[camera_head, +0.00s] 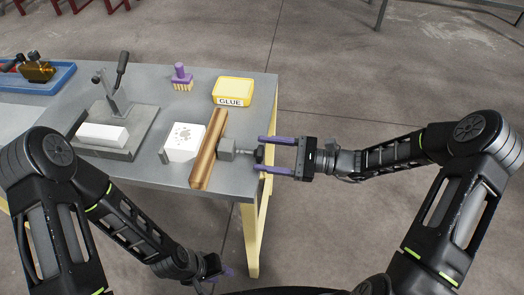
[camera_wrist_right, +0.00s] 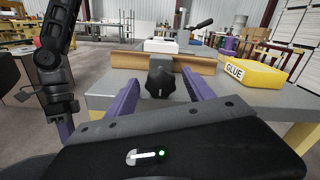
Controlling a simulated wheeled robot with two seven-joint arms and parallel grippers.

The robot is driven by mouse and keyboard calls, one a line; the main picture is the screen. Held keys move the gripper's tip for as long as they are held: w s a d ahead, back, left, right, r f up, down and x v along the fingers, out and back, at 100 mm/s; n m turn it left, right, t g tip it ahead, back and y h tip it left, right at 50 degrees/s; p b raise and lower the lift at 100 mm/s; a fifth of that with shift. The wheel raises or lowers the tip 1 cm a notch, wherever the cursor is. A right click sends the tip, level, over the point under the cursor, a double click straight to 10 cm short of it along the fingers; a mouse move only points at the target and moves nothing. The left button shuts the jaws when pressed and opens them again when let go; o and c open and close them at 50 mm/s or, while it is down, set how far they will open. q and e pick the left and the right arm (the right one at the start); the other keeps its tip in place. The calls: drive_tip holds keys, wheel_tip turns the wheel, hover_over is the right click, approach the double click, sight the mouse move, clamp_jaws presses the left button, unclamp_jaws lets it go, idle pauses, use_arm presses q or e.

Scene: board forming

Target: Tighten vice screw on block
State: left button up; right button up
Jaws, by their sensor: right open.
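The vice on the table's right side has a long wooden jaw (camera_head: 209,148) and a grey screw with a dark knob (camera_head: 258,154). A white block (camera_head: 182,142) with dark marks on top lies against the left side of the wooden jaw. My right gripper (camera_head: 268,155) is open, its purple fingers on either side of the knob. In the right wrist view the knob (camera_wrist_right: 160,80) sits between the two fingers, with gaps on both sides. My left gripper (camera_head: 227,272) hangs low in front of the table, empty; its finger opening is unclear.
A yellow glue box (camera_head: 233,91) and a purple brush (camera_head: 181,77) stand behind the vice. A grey press (camera_head: 117,115) with a white block (camera_head: 102,134) is at the left. A blue tray (camera_head: 52,85) lies at far left. The floor right of the table is clear.

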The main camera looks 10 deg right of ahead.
drive_tip(key=shift+w+a, duration=0.2)
drive_tip(key=shift+a, duration=0.4)
clamp_jaws()
idle(0.3)
